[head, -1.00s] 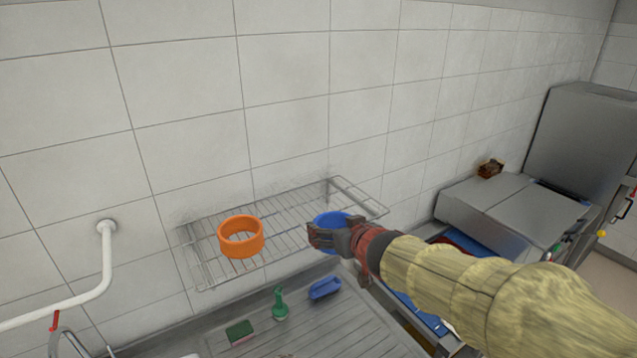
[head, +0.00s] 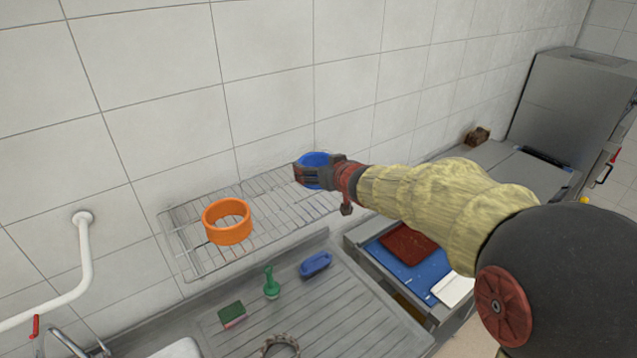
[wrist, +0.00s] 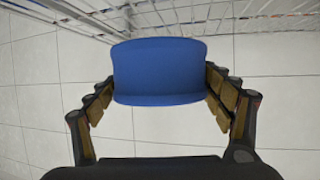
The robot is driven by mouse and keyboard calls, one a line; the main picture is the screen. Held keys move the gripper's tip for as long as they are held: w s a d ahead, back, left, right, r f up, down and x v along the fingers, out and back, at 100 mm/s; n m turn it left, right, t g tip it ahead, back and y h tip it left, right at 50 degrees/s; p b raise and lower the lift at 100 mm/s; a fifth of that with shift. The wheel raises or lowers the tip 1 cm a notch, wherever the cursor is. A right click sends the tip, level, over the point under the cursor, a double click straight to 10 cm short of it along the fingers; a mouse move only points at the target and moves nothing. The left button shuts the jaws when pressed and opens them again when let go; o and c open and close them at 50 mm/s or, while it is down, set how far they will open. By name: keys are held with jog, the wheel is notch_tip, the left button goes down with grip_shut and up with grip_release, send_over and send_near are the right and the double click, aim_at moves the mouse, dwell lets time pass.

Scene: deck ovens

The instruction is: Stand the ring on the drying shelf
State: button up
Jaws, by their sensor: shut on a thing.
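A blue ring (head: 316,160) is held in my gripper (head: 308,175). In the wrist view the blue ring (wrist: 158,72) shows as a curved band between the two fingers (wrist: 160,90). The drying shelf (head: 268,208) is a wire rack along the tiled wall. My gripper is at the rack's right end in the head view, hiding part of it. In the wrist view, rack wires (wrist: 225,14) run along the top, beyond the ring. I cannot tell whether the ring touches the rack.
An orange ring (head: 228,232) sits on the rack's left part. Below are a ribbed metal drainer (head: 335,318), a green bottle-like item (head: 271,285), a blue item (head: 316,264) and a sponge (head: 232,315). A white pipe (head: 88,262) is at left. The rack's middle is clear.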

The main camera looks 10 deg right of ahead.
jog(key=shift+w+d+f, duration=0.25)
jog(key=shift+w+f, duration=0.7)
jog(key=shift+f, duration=0.1)
jog(key=shift+w+f+b, duration=0.2)
jog(key=shift+f+b, duration=0.5)
jog(key=shift+f, duration=0.95)
jog(key=shift+f, duration=0.15)
jog(key=o, duration=1.2)
jog(key=shift+f, duration=0.1)
jog(key=shift+s+d+r, duration=0.1)
jog(key=shift+r, duration=0.2)
jog(key=p+v, duration=0.1)
jog(key=v, duration=1.1)
jog(key=shift+d+f, duration=0.1)
